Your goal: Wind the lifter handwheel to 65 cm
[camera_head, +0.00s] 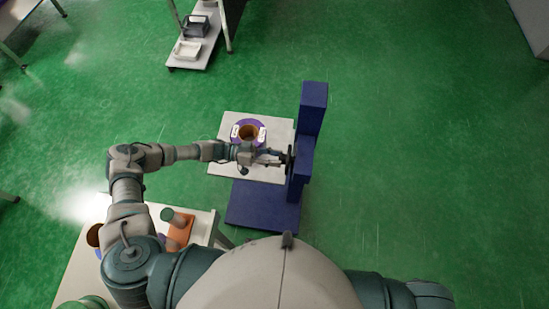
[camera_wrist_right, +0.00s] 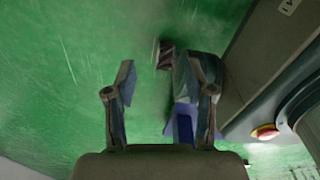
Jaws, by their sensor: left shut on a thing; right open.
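The lifter is a dark blue frame with an upright column (camera_head: 308,125), a blue base (camera_head: 262,205) and a white platform (camera_head: 225,160). Its dark handwheel (camera_head: 290,158) is on the left side of the column and is seen nearly edge-on. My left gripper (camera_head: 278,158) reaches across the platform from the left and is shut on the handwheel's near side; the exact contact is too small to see. My right gripper (camera_wrist_right: 160,75) is open and empty in the right wrist view, over green floor. No height reading is legible.
A purple ring-shaped piece with a brown core (camera_head: 247,132) rests on the platform, close to my left wrist. A bench (camera_head: 203,222) at lower left holds an orange block (camera_head: 181,232) and other parts. A cart (camera_head: 205,50) stands at the back. Floor right of the lifter is clear.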

